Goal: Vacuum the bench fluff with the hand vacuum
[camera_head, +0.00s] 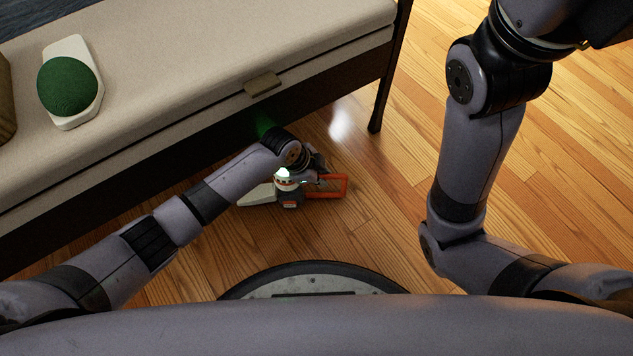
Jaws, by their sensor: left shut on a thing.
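The hand vacuum (290,198) has a pale nozzle pointing left, a grey body and an orange-red handle loop. It is low in front of the bench; I cannot tell whether it touches the floor. My left gripper (311,180) is shut on the hand vacuum near its handle, and my wrist partly hides both. The bench (210,62) has a beige padded top and a dark underside. I cannot make out any fluff on its visible top. My right gripper is out of view; only parts of that arm show on the right.
A green domed object on a white base (88,117) rests on the bench top at left, beside a partly cut-off brown object (5,105). A small tan tab (262,84) sits at the bench's front edge. A dark bench leg (384,95) stands at right. The wooden floor (375,215) is clear around the vacuum.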

